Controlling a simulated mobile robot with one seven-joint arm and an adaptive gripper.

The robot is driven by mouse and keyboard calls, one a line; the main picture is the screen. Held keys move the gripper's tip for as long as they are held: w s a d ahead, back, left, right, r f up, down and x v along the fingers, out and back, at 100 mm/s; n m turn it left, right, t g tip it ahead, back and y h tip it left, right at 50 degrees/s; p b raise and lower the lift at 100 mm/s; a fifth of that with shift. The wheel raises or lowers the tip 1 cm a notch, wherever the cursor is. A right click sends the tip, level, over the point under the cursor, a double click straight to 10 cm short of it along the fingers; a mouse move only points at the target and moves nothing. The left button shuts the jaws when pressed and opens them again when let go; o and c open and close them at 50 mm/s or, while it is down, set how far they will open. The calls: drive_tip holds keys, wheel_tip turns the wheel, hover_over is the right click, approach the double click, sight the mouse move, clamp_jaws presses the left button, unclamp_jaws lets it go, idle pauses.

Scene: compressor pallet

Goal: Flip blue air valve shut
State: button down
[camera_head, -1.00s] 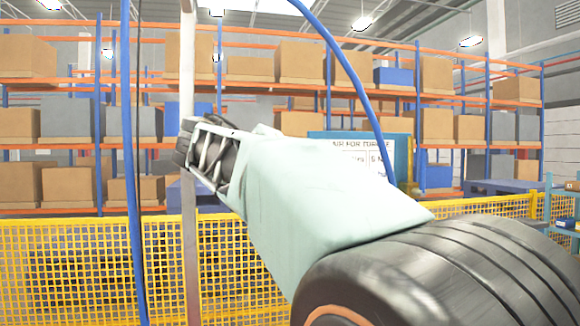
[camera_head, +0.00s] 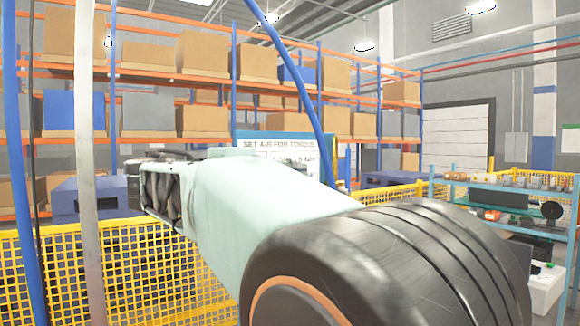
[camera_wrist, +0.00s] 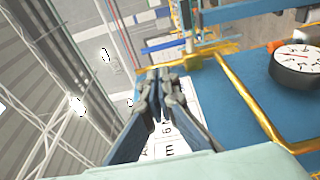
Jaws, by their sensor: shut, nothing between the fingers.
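My gripper (camera_wrist: 170,78) shows in the wrist view with its dark fingers together and nothing between them. It is in front of a blue panel (camera_wrist: 235,95) that carries a white sign with black print, partly hidden by the fingers. A yellow pipe (camera_wrist: 240,92) runs along the panel, right of the fingers. A round gauge (camera_wrist: 298,60) with a white dial sits farther right, apart from them. I cannot make out the blue air valve for certain in either view.
Blue hoses hang at the left and centre (camera_head: 300,75) of the head view. A grey post (camera_head: 88,150) stands at left. Yellow mesh fencing (camera_head: 60,270) and box-laden racks lie behind. A shelf with small items (camera_head: 505,185) stands at right.

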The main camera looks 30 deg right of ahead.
drive_tip(key=shift+s+d, duration=0.1)
drive_tip(key=shift+d, duration=0.1)
drive_tip(key=p, duration=0.3)
approach(347, 165)
drive_tip(key=x, duration=0.6)
drive_tip(key=shift+w+d, duration=0.2)
drive_tip(key=shift+d, duration=0.15)
drive_tip(key=shift+d+r, duration=0.1)
drive_tip(key=shift+r, duration=0.05)
drive_tip(key=shift+d+y+p, duration=0.1)
drive_tip(key=shift+y+p, duration=0.2)
drive_tip(key=shift+p, duration=0.15)
